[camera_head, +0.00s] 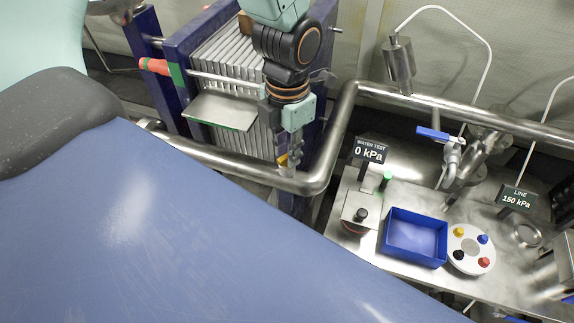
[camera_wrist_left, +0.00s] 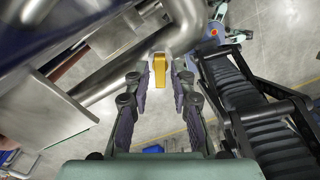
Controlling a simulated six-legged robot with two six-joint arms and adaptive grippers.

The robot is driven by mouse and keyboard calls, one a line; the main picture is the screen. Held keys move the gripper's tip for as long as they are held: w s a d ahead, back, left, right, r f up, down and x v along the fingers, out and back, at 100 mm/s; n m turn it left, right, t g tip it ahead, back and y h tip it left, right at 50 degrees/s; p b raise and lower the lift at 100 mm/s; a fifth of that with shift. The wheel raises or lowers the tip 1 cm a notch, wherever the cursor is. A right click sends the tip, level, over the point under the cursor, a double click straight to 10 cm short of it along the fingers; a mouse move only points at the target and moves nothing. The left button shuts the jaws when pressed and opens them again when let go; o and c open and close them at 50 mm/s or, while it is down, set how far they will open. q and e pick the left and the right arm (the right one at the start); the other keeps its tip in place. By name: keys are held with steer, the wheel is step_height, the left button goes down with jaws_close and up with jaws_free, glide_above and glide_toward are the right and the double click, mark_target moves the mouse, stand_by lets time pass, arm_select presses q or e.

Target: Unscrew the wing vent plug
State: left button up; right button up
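The wing vent plug shows as a small yellow wing (camera_wrist_left: 160,70) in a pale fitting by the steel pipe, near the middle of the left wrist view. In the head view only a little of the yellow wing (camera_head: 282,160) shows beside the fingers. My left gripper (camera_head: 291,158) points down by the pipe bend. In the left wrist view its fingers (camera_wrist_left: 159,82) are apart, one on each side of the wing, with gaps visible; I cannot tell any contact. My right gripper is not in view.
A steel pipe (camera_head: 336,135) bends close by the gripper. A plate stack (camera_head: 228,60) in a purple frame stands behind. On the right bench are a blue tray (camera_head: 388,238), a white disc with coloured knobs (camera_head: 471,247), a 0 kPa sign (camera_head: 370,151) and a 150 kPa sign (camera_head: 516,198).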

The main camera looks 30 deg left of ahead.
arm_select(q)
steer(key=shift+r, duration=2.5)
